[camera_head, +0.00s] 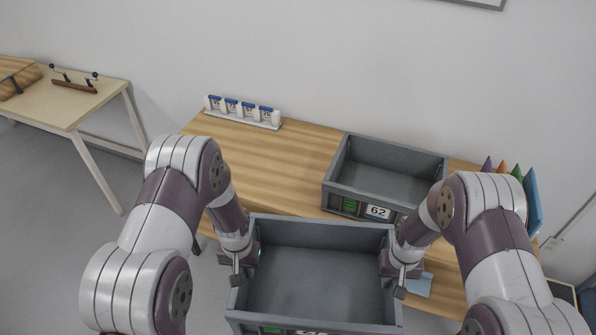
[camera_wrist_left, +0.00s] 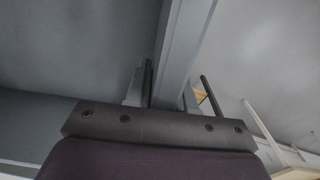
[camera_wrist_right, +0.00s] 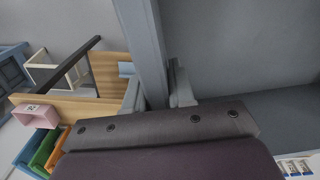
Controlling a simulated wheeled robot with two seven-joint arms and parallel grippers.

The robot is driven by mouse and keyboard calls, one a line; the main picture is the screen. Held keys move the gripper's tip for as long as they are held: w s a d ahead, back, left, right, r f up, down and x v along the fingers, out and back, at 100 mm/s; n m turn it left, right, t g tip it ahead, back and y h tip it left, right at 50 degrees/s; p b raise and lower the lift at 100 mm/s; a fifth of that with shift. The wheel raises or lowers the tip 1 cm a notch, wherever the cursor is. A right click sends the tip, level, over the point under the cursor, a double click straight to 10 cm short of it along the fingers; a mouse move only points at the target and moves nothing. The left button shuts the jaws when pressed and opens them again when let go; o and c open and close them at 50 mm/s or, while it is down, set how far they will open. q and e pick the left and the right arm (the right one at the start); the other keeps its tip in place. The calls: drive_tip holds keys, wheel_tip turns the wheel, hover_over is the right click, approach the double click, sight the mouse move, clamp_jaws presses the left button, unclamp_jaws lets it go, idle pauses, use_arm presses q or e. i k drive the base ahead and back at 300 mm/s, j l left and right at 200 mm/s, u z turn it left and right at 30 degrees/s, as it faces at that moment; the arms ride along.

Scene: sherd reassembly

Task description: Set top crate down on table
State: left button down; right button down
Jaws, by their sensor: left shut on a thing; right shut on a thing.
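The top crate (camera_head: 318,275) is grey, open and empty, with a partly cut-off label on its front. It is held level in front of the table (camera_head: 262,160), nearest to me. My left gripper (camera_head: 240,262) is shut on its left wall, which also shows between the fingers in the left wrist view (camera_wrist_left: 182,50). My right gripper (camera_head: 396,270) is shut on its right wall, also seen in the right wrist view (camera_wrist_right: 148,50). The underside of the held crate is hidden.
Another grey crate (camera_head: 385,160), labelled 62, stands on the table at the back right. A white rack with blue-topped tags (camera_head: 243,112) stands at the back left. Coloured upright folders (camera_head: 531,200) are at the right end. The left table top is bare. A side table (camera_head: 75,100) stands far left.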

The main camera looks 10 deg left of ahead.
sight(242, 160)
drive_tip(key=i+j+u, duration=0.15)
drive_tip(key=u, duration=0.3)
drive_tip(key=i+j+u, duration=0.2)
drive_tip(key=u, duration=0.2)
drive_tip(key=i+j+u, duration=0.1)
drive_tip(key=u, duration=0.35)
drive_tip(key=i+u, duration=0.5)
drive_tip(key=i, duration=0.65)
drive_tip(key=i+z, duration=0.1)
drive_tip(key=z, duration=0.3)
drive_tip(key=i+z, duration=0.1)
drive_tip(key=z, duration=0.35)
drive_tip(key=i+z, duration=0.15)
drive_tip(key=z, duration=0.25)
drive_tip(key=i+z, duration=0.1)
drive_tip(key=z, duration=0.35)
drive_tip(key=i+z, duration=0.45)
drive_tip(key=z, duration=0.15)
